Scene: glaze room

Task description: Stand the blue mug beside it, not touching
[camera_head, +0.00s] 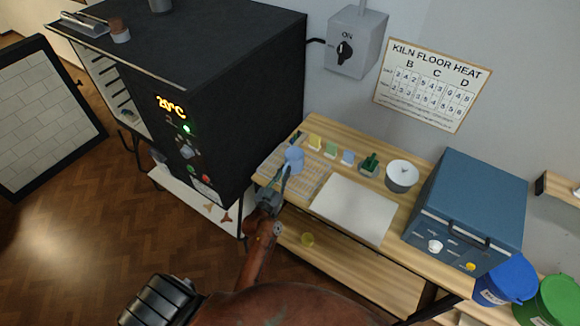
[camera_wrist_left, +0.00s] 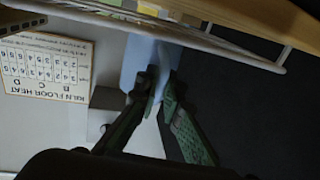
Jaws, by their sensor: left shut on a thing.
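The blue mug (camera_head: 293,159) is at the left end of the wooden table, over the wire rack (camera_head: 315,182). My left gripper (camera_head: 284,179) is shut on it from the near side. In the left wrist view the fingers (camera_wrist_left: 159,88) close on a pale blue part of the mug (camera_wrist_left: 137,62), close to the white wire rim of the rack (camera_wrist_left: 225,47). I cannot tell whether the mug touches the rack or hangs just above it. A small dark thing (camera_head: 299,137) stands behind the mug, partly hidden.
Yellow (camera_head: 315,142), green (camera_head: 331,150) and pale blue tiles (camera_head: 348,157) stand behind the rack. A white board (camera_head: 354,208), a pale round pot (camera_head: 402,176) and a blue box (camera_head: 467,210) lie to the right. The black kiln (camera_head: 235,100) rises close on the left.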

